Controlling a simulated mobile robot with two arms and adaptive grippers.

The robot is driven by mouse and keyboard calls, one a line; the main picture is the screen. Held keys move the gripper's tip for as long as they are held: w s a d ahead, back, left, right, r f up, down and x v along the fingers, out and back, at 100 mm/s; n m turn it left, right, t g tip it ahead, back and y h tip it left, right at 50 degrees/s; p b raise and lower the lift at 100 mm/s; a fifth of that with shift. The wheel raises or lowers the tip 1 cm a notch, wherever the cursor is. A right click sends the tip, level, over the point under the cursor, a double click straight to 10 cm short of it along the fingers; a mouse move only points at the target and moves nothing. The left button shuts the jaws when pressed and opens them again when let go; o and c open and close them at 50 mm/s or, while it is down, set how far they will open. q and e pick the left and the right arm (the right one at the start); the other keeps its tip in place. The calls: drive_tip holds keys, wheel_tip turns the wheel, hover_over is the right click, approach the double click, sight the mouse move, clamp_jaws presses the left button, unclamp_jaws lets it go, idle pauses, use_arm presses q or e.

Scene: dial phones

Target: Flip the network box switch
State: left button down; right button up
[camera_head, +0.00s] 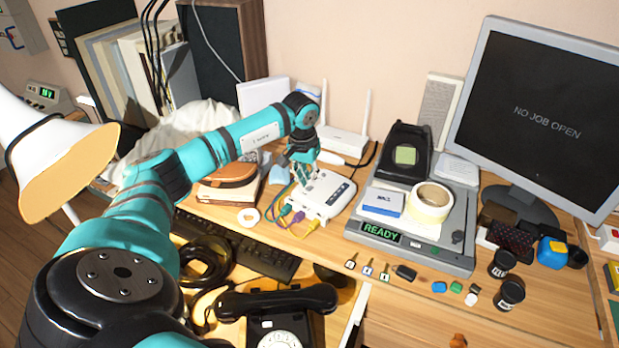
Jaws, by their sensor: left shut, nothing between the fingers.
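The network box (330,196) is a small white device lying on the desk, with coloured cables plugged into its front left side. My left gripper (301,185) reaches down over the box's left part, its fingertips shut and empty at or just above the box. I cannot tell whether the fingertips touch it. My left arm crosses from the lower left. My right gripper is not in view.
A white router (344,138) with antennas stands behind the box. A grey scale reading READY (440,243) with a tape roll (430,202) is to the right. A black dial phone (280,301) and keyboard (262,256) lie in front. A lamp (62,165) stands at the left.

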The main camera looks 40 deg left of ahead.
sight(307, 189)
use_arm(q)
drive_tip(key=shift+f+b, duration=0.4)
drive_tip(key=shift+f, duration=0.15)
drive_tip(key=shift+f+b, duration=0.4)
drive_tip(key=shift+f, duration=0.2)
idle(0.5)
drive_tip(key=shift+r, duration=0.15)
drive_tip(key=shift+r+p, duration=0.2)
drive_tip(key=shift+p, duration=0.1)
drive_tip(key=shift+r+p, duration=2.15)
drive_tip(key=shift+r, duration=1.05)
